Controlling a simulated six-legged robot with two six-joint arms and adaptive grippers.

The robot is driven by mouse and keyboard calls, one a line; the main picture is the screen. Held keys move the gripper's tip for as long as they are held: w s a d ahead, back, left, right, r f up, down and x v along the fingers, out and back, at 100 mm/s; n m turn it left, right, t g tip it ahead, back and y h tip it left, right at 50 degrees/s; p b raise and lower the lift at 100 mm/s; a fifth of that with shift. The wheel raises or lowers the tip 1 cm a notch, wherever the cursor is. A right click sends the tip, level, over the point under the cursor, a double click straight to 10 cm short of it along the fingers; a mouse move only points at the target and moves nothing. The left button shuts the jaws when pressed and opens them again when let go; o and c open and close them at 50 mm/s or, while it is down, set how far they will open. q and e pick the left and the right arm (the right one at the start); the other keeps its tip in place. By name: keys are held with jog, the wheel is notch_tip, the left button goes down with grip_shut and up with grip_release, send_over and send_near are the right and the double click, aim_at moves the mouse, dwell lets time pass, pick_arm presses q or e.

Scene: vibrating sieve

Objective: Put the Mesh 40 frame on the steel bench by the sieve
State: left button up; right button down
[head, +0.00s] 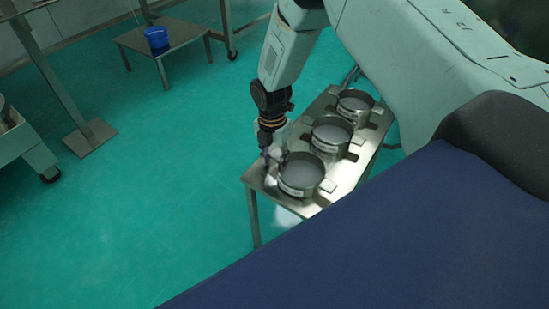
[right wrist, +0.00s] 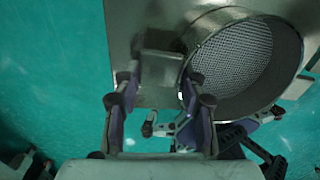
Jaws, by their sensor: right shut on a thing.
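Three round mesh frames with steel rims and side tabs stand in a row on a small steel table (head: 334,182): a near one (head: 301,177), a middle one (head: 331,135) and a far one (head: 355,106). Each has a pale label, too small to read, so I cannot tell which is Mesh 40. My right gripper (head: 273,158) is at the left side of the near frame. In the right wrist view its fingers (right wrist: 158,82) are shut on that frame's flat tab, with the mesh (right wrist: 240,58) beside them. The near frame appears to rest on the table.
A low steel table (head: 182,35) with a blue bucket (head: 156,38) stands at the back left. A steel post with a base plate (head: 89,137) and a wheeled unit (head: 22,145) are at the left. The green floor (head: 165,190) between is clear.

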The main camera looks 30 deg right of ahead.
jog(key=shift+f, duration=0.15)
jog(key=c, duration=0.7)
grip_release()
jog(key=shift+c, duration=0.2)
notch_tip(320, 180, up, 12)
jog(key=p, duration=0.4)
jog(key=shift+w, duration=0.2)
jog(key=shift+a, duration=0.1)
